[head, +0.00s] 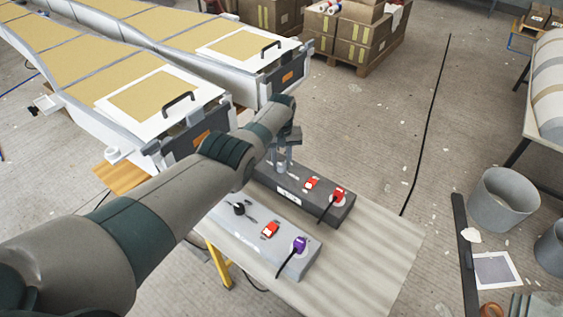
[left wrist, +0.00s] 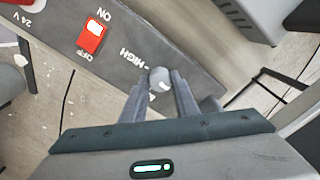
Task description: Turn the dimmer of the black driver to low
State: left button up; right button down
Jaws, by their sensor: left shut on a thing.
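The black driver (head: 326,191) lies on the table at the centre of the head view, with a red switch (head: 312,184) and a red plug (head: 338,194). Its dark top fills the upper left of the left wrist view (left wrist: 185,50). The dimmer is a round grey knob (left wrist: 159,76) with a pale mark on it, beside the printed word HIGH. My left gripper (head: 282,165) reaches down over the driver's far left end. In the wrist view its two fingers (left wrist: 160,88) are shut on the knob's sides. The fingers partly hide the scale. My right gripper is out of view.
A grey driver (head: 284,238) with a black knob, red switch and purple plug lies alongside, nearer to me. The table's (head: 375,245) right part is clear. Long moulds (head: 160,130) stand behind at the left; a grey bucket (head: 503,200) stands at the right.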

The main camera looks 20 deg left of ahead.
aim_at(282, 164)
pick_arm(q)
jog(key=shift+n, duration=0.6)
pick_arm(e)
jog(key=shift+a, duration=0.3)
pick_arm(q)
jog(key=o, duration=1.1)
jog(key=shift+c, duration=0.2)
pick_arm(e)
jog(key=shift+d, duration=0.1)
pick_arm(q)
jog(key=shift+r, duration=0.1)
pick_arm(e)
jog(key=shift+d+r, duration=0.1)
pick_arm(q)
jog(key=shift+r+p, duration=0.4)
jog(key=shift+r, duration=0.1)
notch_tip(282, 164, up, 6)
jog(key=shift+f+p, duration=0.25)
jog(key=shift+p, duration=0.6)
notch_tip(282, 164, up, 11)
jog(key=b, duration=0.1)
jog(key=shift+b, duration=0.3)
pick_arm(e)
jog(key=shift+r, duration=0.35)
pick_arm(q)
jog(key=shift+f, duration=0.15)
